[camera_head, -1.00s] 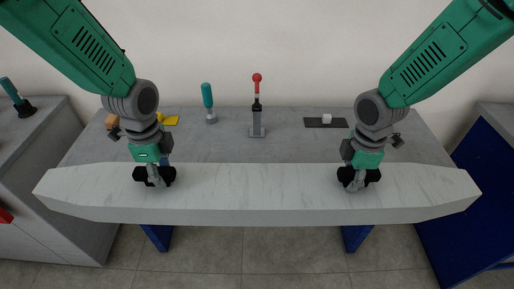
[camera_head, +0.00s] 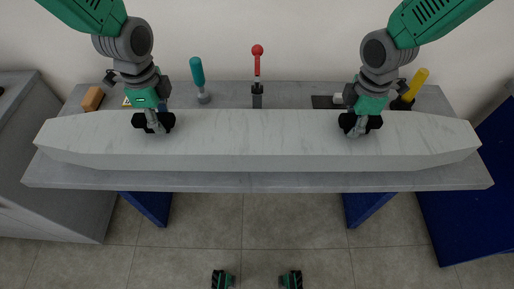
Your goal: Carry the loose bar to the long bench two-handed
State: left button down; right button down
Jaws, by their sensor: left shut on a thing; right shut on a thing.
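The loose bar (camera_head: 257,140) is a long white marbled beam with tapered ends, lying level across the head view. My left gripper (camera_head: 153,122) is shut on the bar left of its middle. My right gripper (camera_head: 360,123) is shut on it right of its middle. The long bench (camera_head: 257,182) has a grey top and blue legs, and the bar is in front of or over its top. I cannot tell whether the bar touches the bench. The bar hides most of the bench top.
Along the bench's back stand a teal-handled tool (camera_head: 197,78), a red-knobbed lever (camera_head: 257,72), an orange block (camera_head: 93,98) and a yellow-handled tool (camera_head: 415,84). Tiled floor (camera_head: 250,225) shows in front.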

pick_arm(q)
jog(key=shift+s+a+r, duration=0.1)
jog(key=shift+r, duration=0.05)
pick_arm(e)
jog(key=shift+s+r, duration=0.1)
jog(key=shift+r, duration=0.05)
jog(key=shift+d, duration=0.1)
